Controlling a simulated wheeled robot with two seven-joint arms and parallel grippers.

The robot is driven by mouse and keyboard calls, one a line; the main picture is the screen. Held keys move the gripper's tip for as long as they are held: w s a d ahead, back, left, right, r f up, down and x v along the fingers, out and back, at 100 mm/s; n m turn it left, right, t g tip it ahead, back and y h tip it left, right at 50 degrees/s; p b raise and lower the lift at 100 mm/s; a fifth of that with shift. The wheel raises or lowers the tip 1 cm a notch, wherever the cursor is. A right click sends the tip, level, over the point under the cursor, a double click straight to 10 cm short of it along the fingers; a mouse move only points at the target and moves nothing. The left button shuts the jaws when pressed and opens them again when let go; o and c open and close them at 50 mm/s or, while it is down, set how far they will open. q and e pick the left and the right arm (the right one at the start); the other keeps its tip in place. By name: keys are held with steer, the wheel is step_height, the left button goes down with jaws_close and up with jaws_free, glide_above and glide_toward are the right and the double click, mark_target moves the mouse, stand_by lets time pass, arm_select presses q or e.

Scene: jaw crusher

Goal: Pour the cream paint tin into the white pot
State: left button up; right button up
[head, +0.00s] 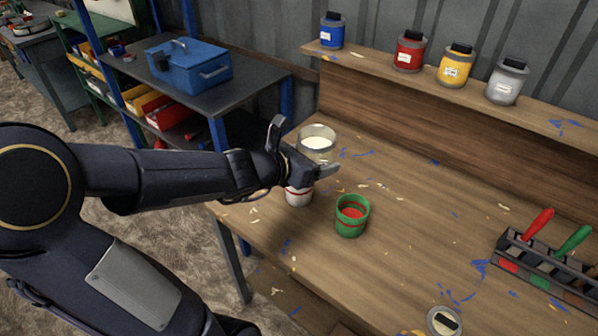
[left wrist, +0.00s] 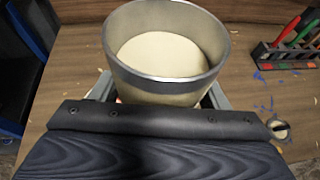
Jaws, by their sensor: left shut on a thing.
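The cream paint tin (head: 317,141) is an open grey-rimmed tin with cream paint inside. My left gripper (head: 308,160) is shut on it and holds it above the bench, about upright. The tin also fills the top of the left wrist view (left wrist: 165,50), its paint surface showing. The white pot (head: 299,196) with a red band stands on the bench below the gripper. Its upper part is hidden by my gripper. My right gripper does not show.
The wooden bench (head: 420,220) is spattered with paint. Blue, red, yellow and grey tins (head: 507,82) stand on the shelf behind. A rack (head: 545,265) with coloured-handled tools is at the right. A small round lid-like item (head: 443,321) lies at the front edge.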

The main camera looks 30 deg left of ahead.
arm_select(q)
steer(key=s+d+r+p, duration=0.7)
steer(key=s+r+p, duration=0.4)
steer(key=r, duration=0.1)
steer(key=shift+s+r, duration=0.25)
steer(key=shift+s, duration=0.1)
